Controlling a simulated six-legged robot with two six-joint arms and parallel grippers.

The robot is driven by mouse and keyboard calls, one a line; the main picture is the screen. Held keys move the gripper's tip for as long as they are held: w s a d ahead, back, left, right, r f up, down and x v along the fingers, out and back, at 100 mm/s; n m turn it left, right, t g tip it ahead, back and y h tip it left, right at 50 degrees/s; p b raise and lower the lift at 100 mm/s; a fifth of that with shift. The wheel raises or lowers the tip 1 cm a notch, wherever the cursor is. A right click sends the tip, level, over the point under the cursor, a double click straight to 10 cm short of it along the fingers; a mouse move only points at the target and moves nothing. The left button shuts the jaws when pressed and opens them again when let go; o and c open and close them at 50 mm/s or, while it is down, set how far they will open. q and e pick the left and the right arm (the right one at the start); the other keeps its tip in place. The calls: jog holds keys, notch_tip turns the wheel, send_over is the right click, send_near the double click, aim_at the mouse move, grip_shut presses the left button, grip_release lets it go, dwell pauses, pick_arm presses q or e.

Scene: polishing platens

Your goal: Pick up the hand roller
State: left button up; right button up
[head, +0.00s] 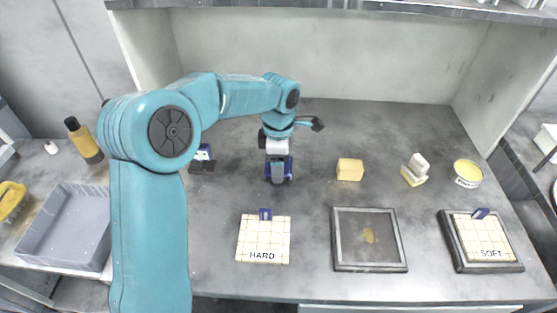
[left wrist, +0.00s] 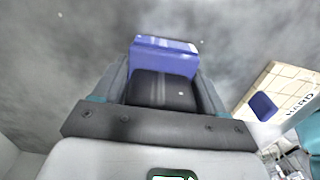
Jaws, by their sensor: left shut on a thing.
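My right gripper is in neither view.
Nearer the front are a HARD tile board (head: 262,245), a dark framed tray (head: 335,262) and a SOFT tile board (head: 485,240). A yellow block (head: 350,169), a white-handled brush (head: 416,168) and a round tin (head: 467,172) stand right. A grey bin (head: 62,255) and bottle (head: 85,142) are left.

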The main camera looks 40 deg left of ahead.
pick_arm(q)
notch_tip(320, 180, up, 10)
jog(key=shift+r+p, duration=0.1)
jog(key=shift+p, duration=0.25)
jog(key=o, duration=0.5)
jog(key=shift+c, duration=0.4)
